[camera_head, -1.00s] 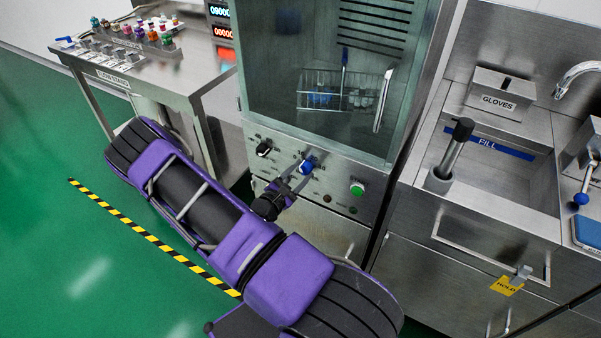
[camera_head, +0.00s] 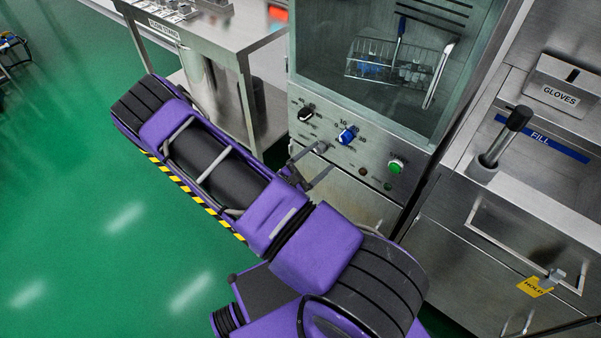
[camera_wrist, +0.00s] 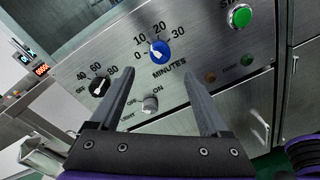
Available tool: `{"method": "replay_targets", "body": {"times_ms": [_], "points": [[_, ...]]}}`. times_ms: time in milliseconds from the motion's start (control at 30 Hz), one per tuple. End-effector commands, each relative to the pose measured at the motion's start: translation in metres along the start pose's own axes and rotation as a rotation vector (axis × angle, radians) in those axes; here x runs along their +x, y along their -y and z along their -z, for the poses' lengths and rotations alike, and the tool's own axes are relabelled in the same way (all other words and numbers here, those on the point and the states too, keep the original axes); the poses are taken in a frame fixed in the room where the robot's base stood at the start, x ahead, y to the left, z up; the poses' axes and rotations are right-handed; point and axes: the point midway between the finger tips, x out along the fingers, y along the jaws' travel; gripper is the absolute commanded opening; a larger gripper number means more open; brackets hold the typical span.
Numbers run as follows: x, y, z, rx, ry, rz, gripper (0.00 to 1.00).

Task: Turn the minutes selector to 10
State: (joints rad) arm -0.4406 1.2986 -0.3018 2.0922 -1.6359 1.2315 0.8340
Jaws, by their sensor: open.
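The minutes selector is a blue round knob (camera_wrist: 160,50) on a steel panel, marked 0, 10, 20 and 30 with MINUTES below. Its white mark sits at the upper left, towards the 0 and 10 side; the exact number is hard to tell. The knob also shows in the head view (camera_head: 346,136). My gripper (camera_wrist: 158,72) is open and empty, its two fingers apart with the knob seen beyond and between their tips. In the head view my gripper (camera_head: 325,160) is just below and left of the knob, apart from it.
A black knob (camera_wrist: 99,87) is left of the selector, a grey light switch (camera_wrist: 150,104) below it and a green start button (camera_wrist: 240,16) to the right. A glass chamber door (camera_head: 385,65) is above.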

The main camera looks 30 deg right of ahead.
Motion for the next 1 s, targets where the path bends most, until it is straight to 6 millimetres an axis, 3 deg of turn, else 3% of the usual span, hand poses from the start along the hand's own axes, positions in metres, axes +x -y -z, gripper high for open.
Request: {"method": "replay_targets", "body": {"times_ms": [200,400,1000], "points": [[-0.049,-0.001,0.001,0.0,-0.003,-0.003,0.8],[-0.073,0.0,0.0,0.0,-0.001,-0.001,0.8],[-0.079,0.0,0.0,0.0,0.0,0.0,0.8]]}}
